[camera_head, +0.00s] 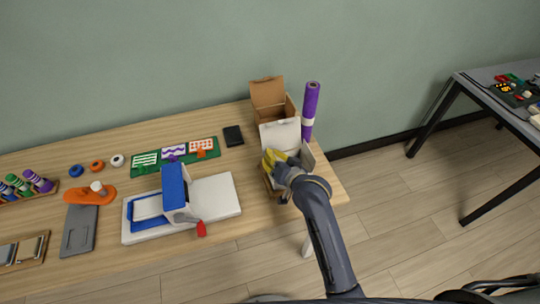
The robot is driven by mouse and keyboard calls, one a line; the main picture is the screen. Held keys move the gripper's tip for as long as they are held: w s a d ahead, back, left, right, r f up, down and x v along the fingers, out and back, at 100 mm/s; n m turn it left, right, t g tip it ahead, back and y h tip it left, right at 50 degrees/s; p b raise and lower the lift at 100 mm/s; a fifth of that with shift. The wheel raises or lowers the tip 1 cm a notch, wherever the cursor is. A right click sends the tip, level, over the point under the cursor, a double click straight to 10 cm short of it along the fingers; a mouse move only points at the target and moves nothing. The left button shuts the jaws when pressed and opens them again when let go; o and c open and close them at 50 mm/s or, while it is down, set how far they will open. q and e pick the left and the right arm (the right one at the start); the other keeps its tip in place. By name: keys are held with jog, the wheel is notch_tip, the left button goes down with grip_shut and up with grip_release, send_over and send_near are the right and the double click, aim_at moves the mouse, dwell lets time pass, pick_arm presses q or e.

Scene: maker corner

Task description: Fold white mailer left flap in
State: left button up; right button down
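The white mailer (281,135) stands open near the right end of the wooden table, its lid raised at the back. A side panel shows at its right (307,157). My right gripper (270,159), with yellow fingers, is at the left side of the mailer, in front of the raised lid. The gripper and arm hide most of the mailer's inside and its left flap, so I cannot tell how the flap stands or whether the fingers touch it. The finger gap is too small to read. My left gripper is not in view.
A brown open box (269,93) stands behind the mailer, with a purple roll (310,108) upright at its right. A black block (233,136), a green board (150,168) and a blue-and-white machine (174,188) lie to the left. The table's right edge is close to the mailer.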

dwell(0.4)
jog(key=c, duration=1.7)
grip_release()
jog(key=shift+s, duration=0.1)
jog(key=v, duration=1.2)
